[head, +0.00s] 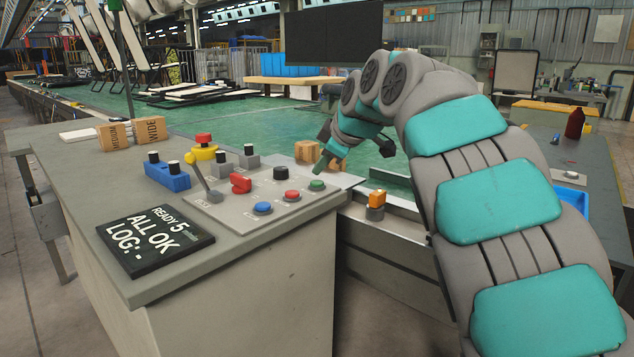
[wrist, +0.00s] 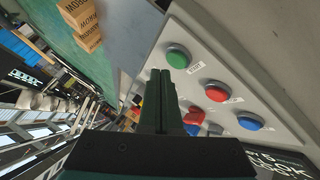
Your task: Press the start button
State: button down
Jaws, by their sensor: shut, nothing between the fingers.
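The green start button (head: 317,185) sits at the right end of the grey control panel (head: 240,222). In the wrist view the green button (wrist: 178,56) stands above a label that reads START. My gripper (head: 319,168) is shut and empty, with its fingers pointing down just above and behind the green button. In the wrist view the closed fingertips (wrist: 160,72) appear just left of and below the button. A small gap seems to show between them, but I cannot tell the exact distance.
The panel also carries a red button (head: 291,195), a blue button (head: 262,208), a black button (head: 280,173), a red switch (head: 240,183) and a grey lever (head: 206,184). Wooden blocks (head: 307,151) stand behind. A display (head: 154,240) reads READY, ALL OK.

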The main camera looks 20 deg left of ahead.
jog(key=shift+f, duration=0.15)
dwell(0.6)
jog(key=shift+f+b, duration=0.3)
jog(key=shift+b, duration=0.45)
